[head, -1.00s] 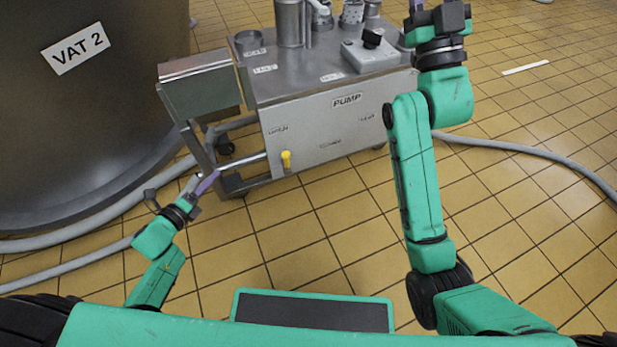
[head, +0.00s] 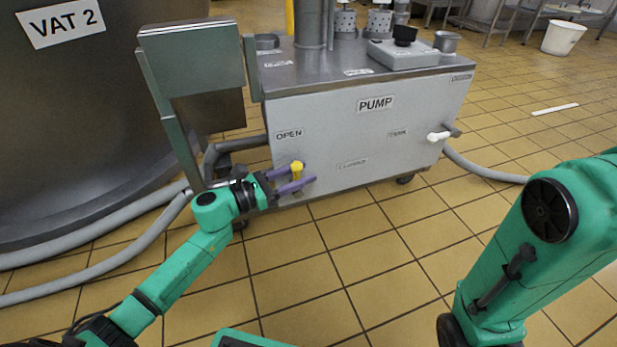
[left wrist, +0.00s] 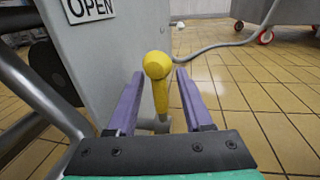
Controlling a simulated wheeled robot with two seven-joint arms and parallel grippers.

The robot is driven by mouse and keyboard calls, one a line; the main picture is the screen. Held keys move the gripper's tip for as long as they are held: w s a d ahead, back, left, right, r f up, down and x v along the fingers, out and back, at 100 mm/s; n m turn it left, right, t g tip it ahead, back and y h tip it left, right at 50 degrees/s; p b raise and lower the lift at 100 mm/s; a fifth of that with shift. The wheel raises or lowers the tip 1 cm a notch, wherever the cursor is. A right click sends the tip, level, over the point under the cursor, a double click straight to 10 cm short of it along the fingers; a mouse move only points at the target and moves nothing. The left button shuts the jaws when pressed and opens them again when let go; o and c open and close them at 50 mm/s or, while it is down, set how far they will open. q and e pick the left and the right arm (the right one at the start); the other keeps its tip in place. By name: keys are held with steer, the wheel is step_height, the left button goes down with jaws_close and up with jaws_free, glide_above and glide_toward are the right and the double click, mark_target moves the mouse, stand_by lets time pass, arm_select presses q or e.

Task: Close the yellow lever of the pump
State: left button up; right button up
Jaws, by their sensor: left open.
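The pump (head: 420,109) is a grey metal cabinet labelled PUMP. Its yellow lever (head: 297,168) is at the lower left of the front face, below the OPEN label (head: 289,134). In the left wrist view the yellow lever (left wrist: 158,80) has a round knob on top and a stem running downward. My left gripper (head: 301,175) has two purple fingers, open, with the lever between them. In the left wrist view the left gripper (left wrist: 155,100) shows a gap on both sides of the lever. My right arm is at the right; its gripper is out of view.
A white-handled valve (head: 438,136) sticks out at the pump's right side. A dark vat (head: 90,110) labelled VAT 2 stands at the left, with grey hoses (head: 95,227) on the floor. A metal box (head: 192,58) stands on a post beside the pump. Tiled floor in front is clear.

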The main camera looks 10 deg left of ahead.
arm_select(q)
steer(key=shift+x, duration=1.25)
jaws_close()
stand_by(0.4)
